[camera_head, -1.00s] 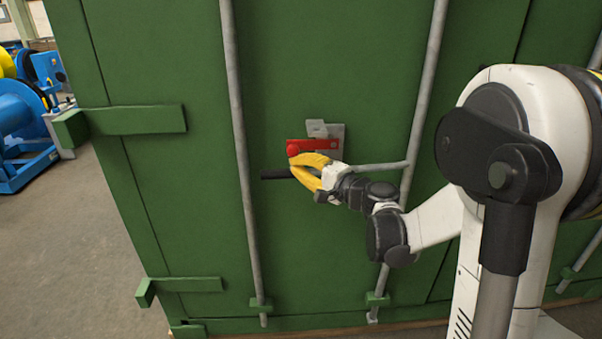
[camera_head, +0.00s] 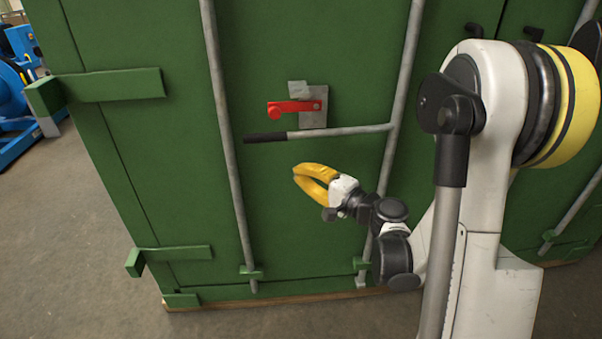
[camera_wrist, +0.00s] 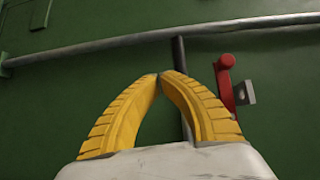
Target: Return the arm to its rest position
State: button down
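My gripper (camera_head: 298,176) has two yellow fingers and hangs in front of the green container door, below the grey door handle (camera_head: 340,132) with its black grip (camera_head: 265,138). It is apart from the handle in the head view. In the wrist view, the fingertips of my gripper (camera_wrist: 160,77) meet with nothing between them. My arm reaches in from the right, bent at the elbow. The red latch (camera_head: 295,107) sits on a grey plate above the handle. The latch also shows in the wrist view (camera_wrist: 226,84), right of the fingers.
The green container (camera_head: 120,150) fills most of the view, with vertical locking rods (camera_head: 222,120) and green hinge brackets (camera_head: 115,84) standing out from it. Blue machinery (camera_head: 18,95) stands at the far left. Concrete floor (camera_head: 60,240) is clear at the lower left.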

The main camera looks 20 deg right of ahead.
jog(key=shift+a, duration=0.1)
dwell(0.3)
jog(key=s+a+n+g+h, duration=0.2)
jog(key=s+a+n+g, duration=0.45)
jog(key=s+a, duration=0.25)
jog(key=s+d+n+g+h, duration=0.2)
jog(key=s+n+h, duration=0.3)
jog(key=s, duration=0.9)
jog(key=shift+s+d+n, duration=0.25)
jog(key=shift+d+n, duration=0.3)
jog(key=shift+d, duration=0.25)
